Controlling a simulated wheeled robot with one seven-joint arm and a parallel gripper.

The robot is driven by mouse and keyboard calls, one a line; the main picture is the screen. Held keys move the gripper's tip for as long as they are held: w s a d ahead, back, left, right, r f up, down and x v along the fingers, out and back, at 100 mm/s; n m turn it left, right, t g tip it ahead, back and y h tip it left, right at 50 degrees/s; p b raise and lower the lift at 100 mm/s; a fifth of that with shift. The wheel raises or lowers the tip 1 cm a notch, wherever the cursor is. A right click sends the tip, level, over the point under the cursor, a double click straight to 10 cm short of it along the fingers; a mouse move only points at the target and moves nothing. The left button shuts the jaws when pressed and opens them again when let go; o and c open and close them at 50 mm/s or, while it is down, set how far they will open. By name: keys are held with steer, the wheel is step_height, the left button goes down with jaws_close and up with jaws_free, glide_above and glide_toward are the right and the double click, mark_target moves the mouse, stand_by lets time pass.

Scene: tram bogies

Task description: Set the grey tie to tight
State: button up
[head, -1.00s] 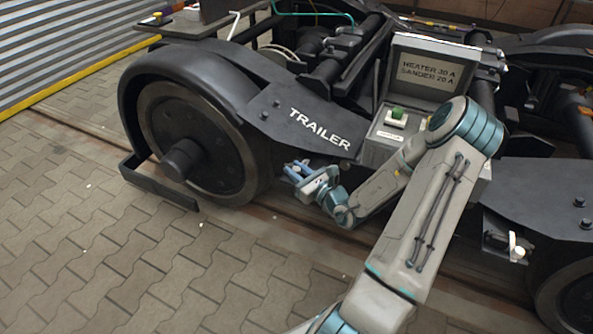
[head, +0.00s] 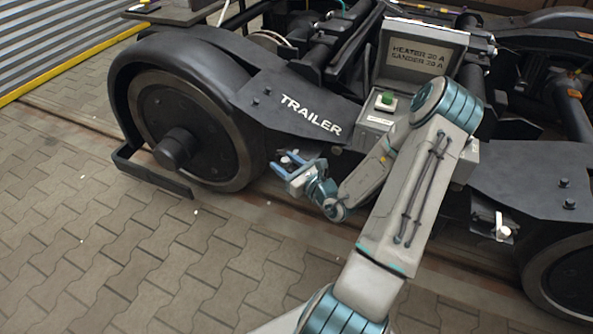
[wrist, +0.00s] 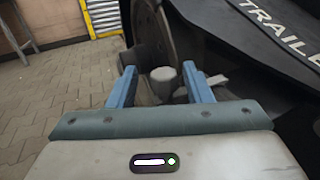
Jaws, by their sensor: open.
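My gripper (head: 295,164) is open, low beside the bogie frame, just right of the left wheel. In the wrist view its two blue fingers (wrist: 160,72) stand apart. A grey rounded knob (wrist: 163,80) shows in the gap between them, and a pale flat piece (wrist: 217,79) lies behind the right finger. The knob looks like part of the grey tie, but I cannot tell its setting. I cannot tell whether the fingers touch it. In the head view a small pale part (head: 290,158) shows between the fingers; the rest is hidden by my gripper and dark bogie parts.
The left wheel (head: 182,125) and the frame plate marked TRAILER (head: 310,115) are close to my gripper. A white-knobbed bracket (head: 502,229) is at right. Paving (head: 130,265) in front is clear.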

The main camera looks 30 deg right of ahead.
steer(key=p+v, duration=0.2)
steer(key=v, duration=1.1)
steer(key=shift+s+p, duration=0.15)
steer(key=shift+p, duration=0.15)
steer(key=shift+a+r, duration=0.1)
